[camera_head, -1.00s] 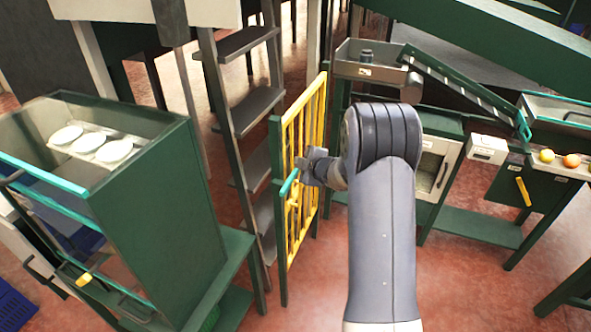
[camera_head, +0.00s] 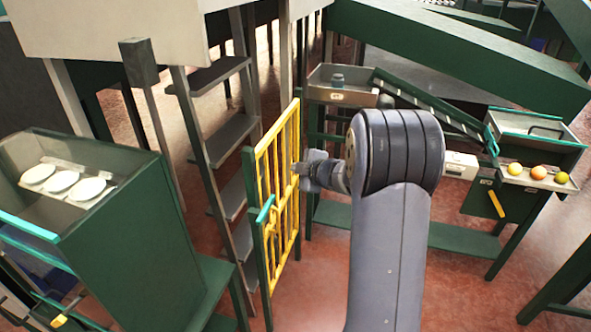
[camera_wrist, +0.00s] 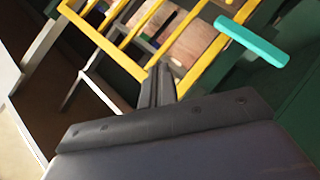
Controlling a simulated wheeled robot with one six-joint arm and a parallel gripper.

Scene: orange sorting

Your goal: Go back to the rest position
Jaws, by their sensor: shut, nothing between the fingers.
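My gripper (camera_head: 304,170) shows in the head view at the end of my grey arm, just right of the yellow barred gate (camera_head: 283,165). In the wrist view my gripper (camera_wrist: 158,75) is shut and empty, its fingers together. The yellow gate (camera_wrist: 128,42) fills the upper part of the wrist view, with its teal handle (camera_wrist: 251,40) at the upper right. In the head view the teal handle (camera_head: 265,211) is on the gate's left edge, apart from my gripper. My arm hides part of the bench behind it.
A ladder (camera_head: 222,143) stands behind the gate. A green cabinet (camera_head: 120,235) with white discs (camera_head: 61,181) is at left. At right, several fruits, one an orange (camera_head: 538,172), lie on a ledge below a teal-rimmed bin (camera_head: 540,138). Red floor (camera_head: 315,285) is open below the gate.

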